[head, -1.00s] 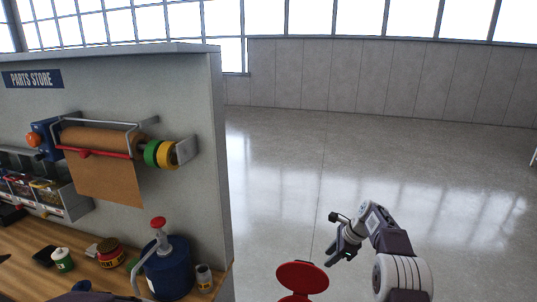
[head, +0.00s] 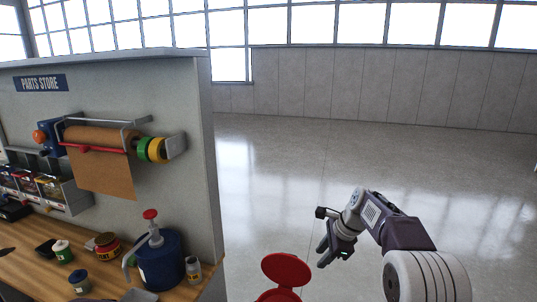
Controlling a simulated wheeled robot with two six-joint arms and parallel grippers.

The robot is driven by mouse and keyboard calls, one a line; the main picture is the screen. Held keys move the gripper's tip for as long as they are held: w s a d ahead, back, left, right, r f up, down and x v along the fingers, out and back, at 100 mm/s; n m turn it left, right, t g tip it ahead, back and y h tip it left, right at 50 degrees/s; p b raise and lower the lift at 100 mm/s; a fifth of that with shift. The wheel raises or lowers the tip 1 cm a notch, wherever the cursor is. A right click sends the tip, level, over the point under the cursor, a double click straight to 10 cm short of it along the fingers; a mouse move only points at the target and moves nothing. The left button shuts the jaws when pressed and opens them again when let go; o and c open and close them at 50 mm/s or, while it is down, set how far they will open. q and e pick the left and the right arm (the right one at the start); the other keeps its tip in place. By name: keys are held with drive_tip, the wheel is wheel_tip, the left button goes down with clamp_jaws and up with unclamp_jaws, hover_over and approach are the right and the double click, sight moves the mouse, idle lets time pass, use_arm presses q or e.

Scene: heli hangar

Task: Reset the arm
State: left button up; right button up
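My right arm comes in from the lower right in the head view. Its gripper (head: 333,258) hangs over the open floor, pointing down and to the left. Its dark fingers look apart, with nothing seen between them. It is right of the red round lid (head: 287,270) and does not appear to touch anything. My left gripper and arm are not in view.
A wooden bench (head: 30,268) at the left carries a blue pump canister (head: 162,262), several jars and parts bins (head: 50,190). A grey panel (head: 190,100) with a paper roll (head: 100,140) stands behind it. The floor (head: 420,160) beyond is clear.

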drive_tip(key=s+f+n+h, duration=0.1)
drive_tip(key=s+f+n, duration=0.3)
drive_tip(key=s, duration=0.5)
drive_tip(key=s+d+f+n+g+h+b, duration=0.1)
drive_tip(key=s+f+n, duration=0.4)
drive_tip(key=s+n, duration=0.3)
drive_tip(key=s+f+n+g+h, duration=0.1)
drive_tip(key=s+f+n, duration=0.4)
drive_tip(key=s, duration=0.6)
drive_tip(key=shift+s+d+n+b, duration=0.15)
drive_tip(key=shift+d+n+b, duration=0.1)
drive_tip(key=shift+n+b, duration=0.25)
